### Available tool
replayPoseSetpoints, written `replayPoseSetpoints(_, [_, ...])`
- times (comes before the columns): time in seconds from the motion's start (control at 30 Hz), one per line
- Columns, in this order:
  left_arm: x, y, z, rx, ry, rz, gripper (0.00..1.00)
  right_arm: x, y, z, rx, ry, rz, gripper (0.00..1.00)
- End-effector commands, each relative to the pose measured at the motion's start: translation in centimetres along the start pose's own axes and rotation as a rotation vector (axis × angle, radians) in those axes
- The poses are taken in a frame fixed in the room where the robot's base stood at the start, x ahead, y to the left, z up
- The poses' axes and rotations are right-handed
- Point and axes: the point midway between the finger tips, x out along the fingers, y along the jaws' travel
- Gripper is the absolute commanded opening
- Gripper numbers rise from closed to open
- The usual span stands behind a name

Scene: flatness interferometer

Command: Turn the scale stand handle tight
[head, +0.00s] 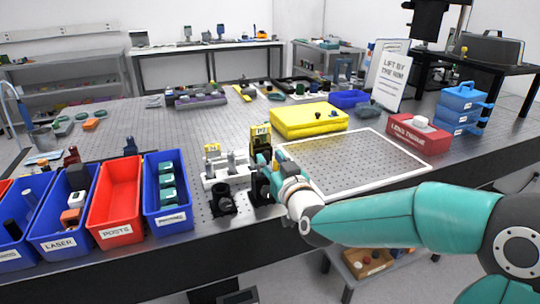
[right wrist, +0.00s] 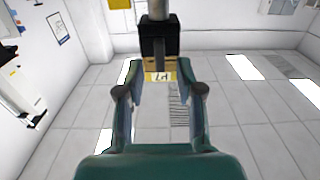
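A black post mount with a yellow block labelled P2 (head: 261,131) stands near the table's front edge. I cannot tell for certain which part is the scale stand handle. My right gripper (head: 265,172) is at this mount, partly covering its lower part. In the right wrist view the fingers (right wrist: 161,78) are spread, one on each side of a yellow block (right wrist: 158,66) below a black body (right wrist: 158,42). The fingertips look close to the block's sides, with no clear contact. My left gripper is out of view.
A white holder (head: 226,166) and a small black mount (head: 222,201) stand just left of my right gripper. Blue and red bins (head: 115,198) line the front edge. A white-framed plate (head: 400,179) lies right, with a yellow case (head: 310,119) behind.

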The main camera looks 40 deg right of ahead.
Motion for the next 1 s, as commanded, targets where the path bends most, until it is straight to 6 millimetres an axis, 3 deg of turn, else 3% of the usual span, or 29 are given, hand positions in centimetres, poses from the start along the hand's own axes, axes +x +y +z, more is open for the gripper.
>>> replayPoseSetpoints(0.13, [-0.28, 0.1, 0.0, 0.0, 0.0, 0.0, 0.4, 1.09, -0.01, -0.01, -0.001, 0.0, 0.0, 0.36])
replayPoseSetpoints(0.43, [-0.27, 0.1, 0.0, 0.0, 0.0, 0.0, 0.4, 1.31, 0.0, 0.05, 0.0, 0.0, 0.0, 0.36])
replayPoseSetpoints(0.47, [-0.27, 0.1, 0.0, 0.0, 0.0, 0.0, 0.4, 1.31, 0.0, 0.05, 0.0, 0.0, 0.0, 0.35])
replayPoseSetpoints(0.67, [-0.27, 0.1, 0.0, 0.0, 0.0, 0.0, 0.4, 1.29, 0.0, 0.04, 0.0, 0.0, 0.0, 0.01])
replayPoseSetpoints(1.0, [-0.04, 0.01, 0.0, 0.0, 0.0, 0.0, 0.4, 1.27, -0.03, 0.1, 0.009, 0.0, -0.001, 0.0])
